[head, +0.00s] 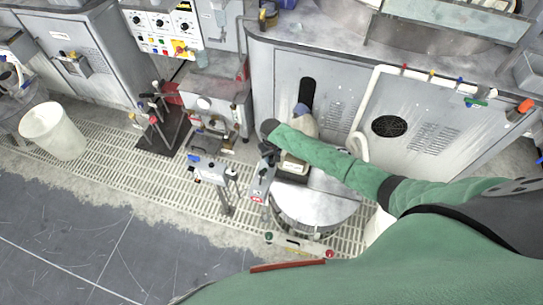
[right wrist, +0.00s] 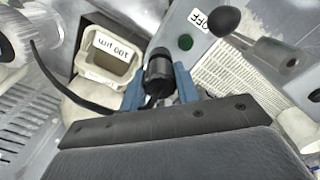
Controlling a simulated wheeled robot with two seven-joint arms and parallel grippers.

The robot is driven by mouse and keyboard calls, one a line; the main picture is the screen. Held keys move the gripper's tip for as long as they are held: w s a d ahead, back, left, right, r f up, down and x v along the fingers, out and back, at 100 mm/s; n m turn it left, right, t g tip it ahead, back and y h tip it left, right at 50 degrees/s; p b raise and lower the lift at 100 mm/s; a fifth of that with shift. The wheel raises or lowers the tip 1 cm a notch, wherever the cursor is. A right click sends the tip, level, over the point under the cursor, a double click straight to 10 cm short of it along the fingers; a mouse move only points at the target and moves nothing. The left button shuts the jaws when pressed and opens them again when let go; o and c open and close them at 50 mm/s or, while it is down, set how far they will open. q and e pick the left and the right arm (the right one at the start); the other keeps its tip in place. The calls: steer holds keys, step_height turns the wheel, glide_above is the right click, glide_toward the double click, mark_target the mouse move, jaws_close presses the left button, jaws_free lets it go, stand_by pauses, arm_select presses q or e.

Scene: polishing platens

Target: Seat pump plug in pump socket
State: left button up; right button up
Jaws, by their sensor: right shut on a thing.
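My right gripper (right wrist: 159,84) is shut on a black cylindrical plug (right wrist: 158,68), between its two blue fingers. The plug's far end lies over the edge of a grey panel (right wrist: 190,22) with a green button. I cannot tell whether it touches the panel. No socket opening can be made out; the plug may hide it. In the head view my right gripper (head: 267,153) is at the end of the green arm, by a grey upright control box (head: 261,184) beside a round metal drum (head: 318,205). The left gripper is not in view.
A cream open box (right wrist: 107,63) with an upside-down label stands left of the plug. A black cable (right wrist: 60,83) runs on the left. A black knob (right wrist: 225,20) on a lever stands at right near an OFF label. A white bucket (head: 52,131) stands on the grated floor.

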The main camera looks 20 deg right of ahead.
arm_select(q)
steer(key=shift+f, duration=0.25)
arm_select(e)
steer(key=shift+f, duration=0.6)
steer(key=o, duration=1.1)
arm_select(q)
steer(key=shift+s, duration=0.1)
arm_select(e)
steer(key=shift+r+b, duration=0.25)
steer(key=shift+b, duration=0.2)
step_height(320, 180, up, 6)
steer(key=shift+r+b, duration=0.15)
steer(key=shift+b, duration=0.95)
steer(key=shift+r, duration=0.5)
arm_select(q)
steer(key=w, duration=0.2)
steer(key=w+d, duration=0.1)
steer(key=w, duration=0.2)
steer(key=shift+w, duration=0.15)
